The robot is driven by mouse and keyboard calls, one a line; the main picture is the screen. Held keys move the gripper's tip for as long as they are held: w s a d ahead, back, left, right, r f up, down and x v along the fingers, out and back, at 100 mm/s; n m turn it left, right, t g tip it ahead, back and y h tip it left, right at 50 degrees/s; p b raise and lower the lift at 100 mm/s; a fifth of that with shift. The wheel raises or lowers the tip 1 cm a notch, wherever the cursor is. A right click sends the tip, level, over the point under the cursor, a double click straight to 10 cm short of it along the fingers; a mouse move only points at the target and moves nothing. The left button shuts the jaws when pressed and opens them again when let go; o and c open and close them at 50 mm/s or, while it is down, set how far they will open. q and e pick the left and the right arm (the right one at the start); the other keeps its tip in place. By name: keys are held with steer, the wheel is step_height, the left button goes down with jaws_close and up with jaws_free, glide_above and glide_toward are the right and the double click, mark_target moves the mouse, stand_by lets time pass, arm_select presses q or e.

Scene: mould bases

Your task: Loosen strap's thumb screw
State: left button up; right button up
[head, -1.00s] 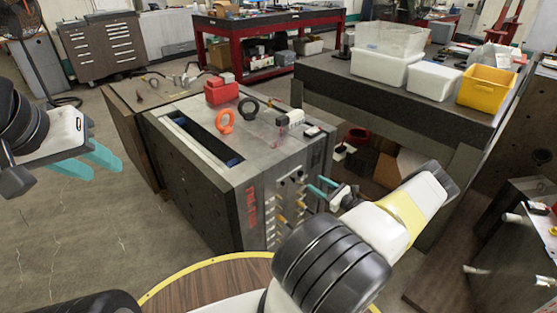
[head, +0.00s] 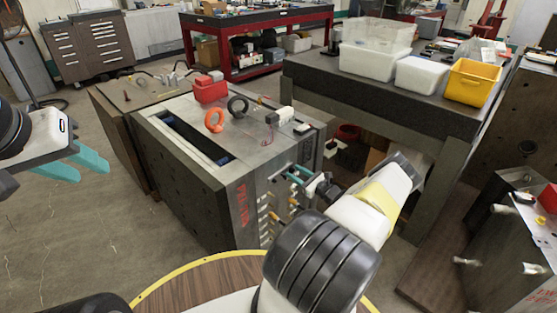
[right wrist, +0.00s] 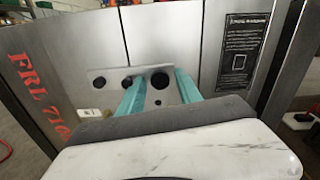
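The mould base (head: 185,180) is a large grey steel block with red lettering on its front face. In the right wrist view, a pale metal strap (right wrist: 112,94) lies flat across a seam on that face. A large round black knob (right wrist: 160,80), seemingly the thumb screw, sits on it beside smaller dark round spots. My right gripper (right wrist: 160,86) is open, with one teal finger on each side of the large knob; I cannot tell whether they touch it. In the head view my right gripper (head: 297,173) is at the front face. My left gripper (head: 78,166) is open and empty at the left.
An orange ring (head: 214,120), a dark ring (head: 238,106) and a red block (head: 210,90) are on top of the mould base. A workbench (head: 400,100) with bins stands behind right. A round wooden table (head: 195,285) is in front. Floor at left is clear.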

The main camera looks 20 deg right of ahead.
jaws_close()
steer(key=shift+n, duration=0.3)
steer(key=n, duration=0.9)
steer(key=shift+s, duration=0.1)
steer(key=n, duration=0.6)
steer(key=shift+a+f, duration=0.1)
steer(key=shift+f, duration=0.05)
steer(key=n, duration=0.6)
steer(key=shift+n, duration=0.3)
